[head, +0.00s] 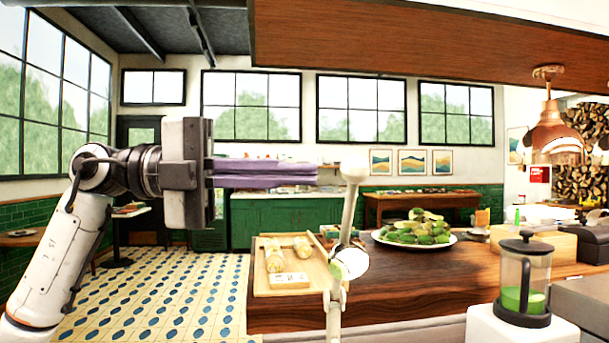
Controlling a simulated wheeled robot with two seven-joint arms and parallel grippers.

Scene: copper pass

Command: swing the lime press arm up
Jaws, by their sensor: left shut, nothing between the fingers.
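A slim white upright piece with a rounded knob on top (352,190) stands right of the picture's middle and looks like the lime press arm. It leans slightly and meets a round pale part (350,262) on a white post (335,312) that runs out of the bottom edge. My left gripper (314,175) reaches in from the left, its long purple fingers level and shut with nothing between them. The fingertips appear just left of the knob, with a small gap in the picture; I cannot tell the depth. My right gripper is not in view.
A wooden tray (262,289) with rolled food lies on the wooden counter (430,285). A plate of limes (450,243) is behind. A glass press pot (522,280) with green liquid stands front right. A wooden beam (430,40) and copper lamp (556,135) hang above.

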